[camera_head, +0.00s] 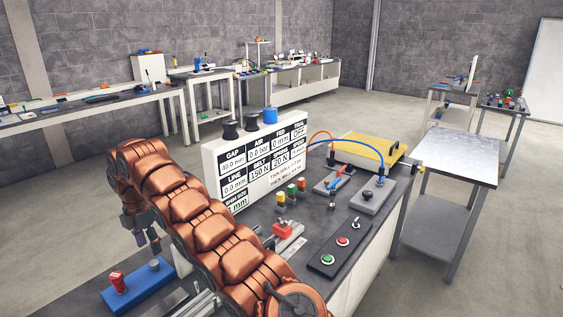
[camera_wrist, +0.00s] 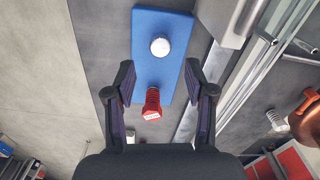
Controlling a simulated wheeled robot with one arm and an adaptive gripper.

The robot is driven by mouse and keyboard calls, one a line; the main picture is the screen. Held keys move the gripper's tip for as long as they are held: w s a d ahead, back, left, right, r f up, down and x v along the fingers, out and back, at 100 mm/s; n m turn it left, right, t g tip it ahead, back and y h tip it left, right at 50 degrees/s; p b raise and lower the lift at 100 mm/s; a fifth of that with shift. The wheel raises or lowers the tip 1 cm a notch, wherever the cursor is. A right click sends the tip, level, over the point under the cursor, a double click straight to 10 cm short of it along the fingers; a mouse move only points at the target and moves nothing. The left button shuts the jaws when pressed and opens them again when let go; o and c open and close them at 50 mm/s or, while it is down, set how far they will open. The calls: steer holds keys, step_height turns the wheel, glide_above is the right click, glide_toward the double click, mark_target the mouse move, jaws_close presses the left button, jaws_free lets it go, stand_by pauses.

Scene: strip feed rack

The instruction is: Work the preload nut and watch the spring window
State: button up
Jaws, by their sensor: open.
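My gripper (camera_head: 147,240) is open above a blue block (camera_head: 138,293) at the bench's left end. In the wrist view, its two dark fingers (camera_wrist: 160,88) stand apart with nothing between them; the red ribbed piece (camera_wrist: 152,105) shows in the gap. The red piece also shows in the head view (camera_head: 118,282). A pale round-topped post (camera_wrist: 160,47) stands on the block beyond it. A white panel (camera_head: 209,164) reads GAP 10.0 mm, BELT 150 N and 20 N in a spring field. I cannot pick out the preload nut or spring window for certain; my arm hides part of the bench.
Silver rails (camera_wrist: 262,62) run right of the block. The bench also holds a red-topped fixture (camera_head: 284,230), a button box (camera_head: 335,250), grey blocks with air hoses and a yellow case (camera_head: 368,150). A metal table (camera_head: 458,157) stands right; open floor lies left.

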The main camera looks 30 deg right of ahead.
step_height(320, 180, up, 6)
steer(key=p, duration=0.4)
steer(key=shift+p, duration=0.4)
steer(key=shift+f, duration=0.2)
glide_above(152, 263)
step_height(152, 263, down, 4)
steer(key=shift+d+f, duration=0.1)
steer(key=shift+f+b, duration=0.3)
steer(key=shift+f, duration=3.45)
steer(key=shift+c, duration=0.2)
